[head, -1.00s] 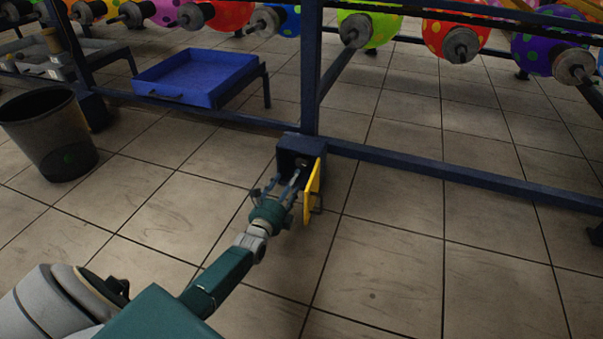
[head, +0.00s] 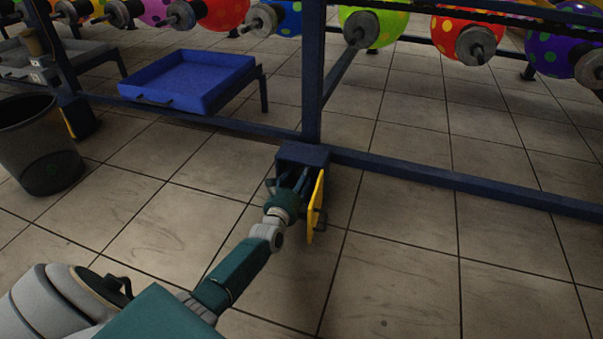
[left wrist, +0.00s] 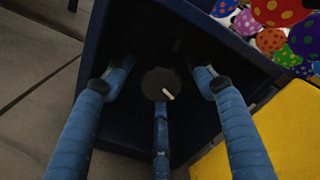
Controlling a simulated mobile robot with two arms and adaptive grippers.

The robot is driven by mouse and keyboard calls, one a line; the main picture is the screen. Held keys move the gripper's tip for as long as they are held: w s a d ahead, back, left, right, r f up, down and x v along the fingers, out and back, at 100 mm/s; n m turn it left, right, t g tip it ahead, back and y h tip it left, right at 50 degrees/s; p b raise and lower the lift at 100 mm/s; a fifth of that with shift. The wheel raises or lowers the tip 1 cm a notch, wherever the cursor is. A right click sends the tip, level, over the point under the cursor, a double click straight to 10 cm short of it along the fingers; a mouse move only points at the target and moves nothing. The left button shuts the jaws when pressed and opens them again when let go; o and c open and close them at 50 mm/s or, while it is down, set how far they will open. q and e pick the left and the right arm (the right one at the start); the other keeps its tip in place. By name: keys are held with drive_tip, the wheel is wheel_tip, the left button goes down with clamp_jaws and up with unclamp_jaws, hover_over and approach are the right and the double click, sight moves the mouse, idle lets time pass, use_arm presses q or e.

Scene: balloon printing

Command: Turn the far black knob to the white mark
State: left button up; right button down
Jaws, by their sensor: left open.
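The far black knob (left wrist: 158,84) shows in the left wrist view inside a dark blue box, round and dark with a short white line (left wrist: 168,94) on its lower right. The box (head: 303,154) is fixed at the foot of a blue post in the head view, its yellow door (head: 316,207) swung open to the right. My left gripper (head: 290,182) reaches into the box. In the left wrist view its blue fingers (left wrist: 160,90) are open, spread left, right and below around the knob; contact cannot be told. The white mark beside the knob cannot be made out.
A blue rail (head: 450,181) runs along the floor from the post. A blue tray (head: 190,80) stands behind it, and a black bin (head: 42,150) stands at left. Coloured balloons on rollers (head: 362,30) line the back. The tiled floor in front is clear.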

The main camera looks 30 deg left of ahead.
use_arm(q)
drive_tip(key=c, duration=1.1)
drive_tip(key=shift+n+p, duration=0.3)
